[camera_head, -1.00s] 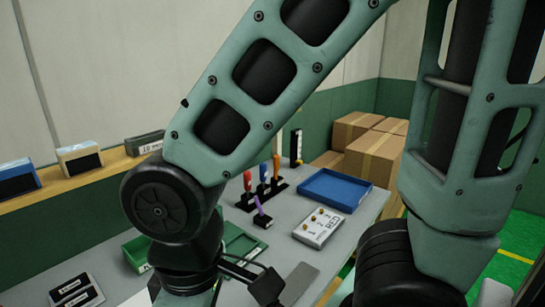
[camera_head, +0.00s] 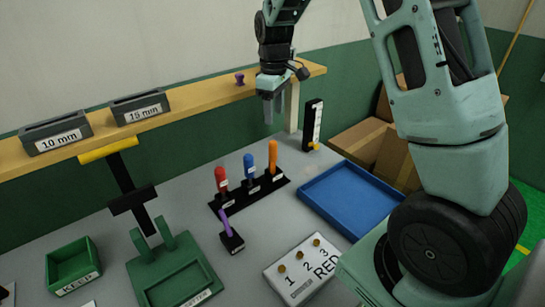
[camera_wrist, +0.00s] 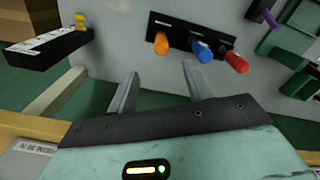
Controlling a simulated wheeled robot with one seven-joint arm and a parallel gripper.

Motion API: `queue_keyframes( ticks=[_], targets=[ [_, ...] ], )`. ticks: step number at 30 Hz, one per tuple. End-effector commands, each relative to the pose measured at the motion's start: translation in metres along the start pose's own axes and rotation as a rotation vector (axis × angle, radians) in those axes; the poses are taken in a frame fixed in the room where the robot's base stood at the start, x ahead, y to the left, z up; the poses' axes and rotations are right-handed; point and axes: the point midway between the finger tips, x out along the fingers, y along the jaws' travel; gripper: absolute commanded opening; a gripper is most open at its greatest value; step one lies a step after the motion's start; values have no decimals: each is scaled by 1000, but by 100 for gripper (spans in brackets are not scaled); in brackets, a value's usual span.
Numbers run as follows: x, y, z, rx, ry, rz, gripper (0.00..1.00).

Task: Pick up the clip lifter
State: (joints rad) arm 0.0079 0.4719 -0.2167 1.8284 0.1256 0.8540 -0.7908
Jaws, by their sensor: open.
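Three upright tools stand in a black rack (camera_head: 231,201): a red-handled one (camera_head: 221,180), a blue-handled one (camera_head: 249,166) and an orange-handled one (camera_head: 273,156). A purple-handled tool (camera_head: 225,222) leans in a small black holder in front. I cannot tell from the small labels which is the clip lifter. My gripper (camera_head: 273,108) is open and empty, high above the back of the table, apart from the rack. In the wrist view my gripper (camera_wrist: 159,75) points toward the orange handle (camera_wrist: 161,43), with the blue handle (camera_wrist: 203,53) and red handle (camera_wrist: 236,62) to its right.
A blue tray (camera_head: 352,197) lies right of the rack. A box marked 1 2 3 RED (camera_head: 305,268) is in front. A green fixture (camera_head: 175,278) and a green KEEP bin (camera_head: 73,264) are at left. A black upright gauge (camera_head: 313,124) and a shelf (camera_head: 190,107) stand behind.

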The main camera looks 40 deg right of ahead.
Motion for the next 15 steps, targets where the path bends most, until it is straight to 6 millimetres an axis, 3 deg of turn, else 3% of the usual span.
queue_keyframes(
  ticks=[9, 15],
  targets=[
    [64, -2, 0, 1, -4, -3, 51],
    [87, -2, 0, 1, 0, -1, 51]
  ],
)
